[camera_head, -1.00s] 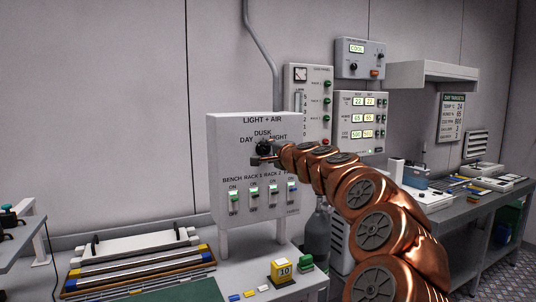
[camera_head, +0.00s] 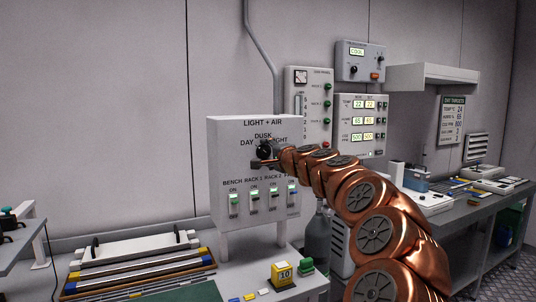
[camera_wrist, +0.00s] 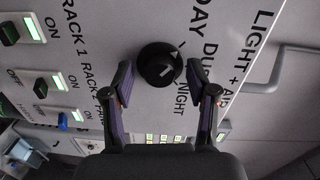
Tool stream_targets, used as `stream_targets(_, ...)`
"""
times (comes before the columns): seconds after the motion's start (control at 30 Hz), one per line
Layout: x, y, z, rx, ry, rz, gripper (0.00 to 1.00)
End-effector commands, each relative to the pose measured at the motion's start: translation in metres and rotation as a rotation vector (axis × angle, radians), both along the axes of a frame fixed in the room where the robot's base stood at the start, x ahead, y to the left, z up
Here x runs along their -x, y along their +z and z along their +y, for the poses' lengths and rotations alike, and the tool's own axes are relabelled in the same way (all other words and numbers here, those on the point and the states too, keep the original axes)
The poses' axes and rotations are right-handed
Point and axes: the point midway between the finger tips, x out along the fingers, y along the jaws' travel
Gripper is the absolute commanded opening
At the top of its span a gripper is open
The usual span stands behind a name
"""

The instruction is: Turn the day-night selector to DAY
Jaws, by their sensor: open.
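The day-night selector is a round black knob (camera_wrist: 159,65) with white marks, on the white LIGHT + AIR panel (camera_head: 226,160). DAY, DUSK and NIGHT are printed around it. In the wrist view a white mark on it leans toward the DUSK side; its exact setting is hard to tell. My gripper (camera_wrist: 160,80) is open, one finger on each side of the knob, with gaps showing between fingers and knob. In the head view my gripper (camera_head: 263,160) is at the panel, just below the knob, partly covering it and the NIGHT label.
A row of switches (camera_head: 253,201) sits below the knob, close under my gripper. A yellow block marked 10 (camera_head: 281,273) stands on the bench below. A conduit (camera_head: 264,50) runs up the wall behind. Other control boxes (camera_head: 361,120) hang to the right.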

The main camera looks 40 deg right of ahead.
Motion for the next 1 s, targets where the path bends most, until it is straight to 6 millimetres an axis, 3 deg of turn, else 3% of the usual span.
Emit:
stream_targets(0.27,0.018,0.001,0.006,-0.001,0.001,-0.001,0.58)
stream_targets(0.8,0.091,0.005,0.029,0.002,-0.001,-0.002,0.58)
stream_targets(1.0,0.109,0.004,0.034,0.000,-0.001,0.000,0.58)
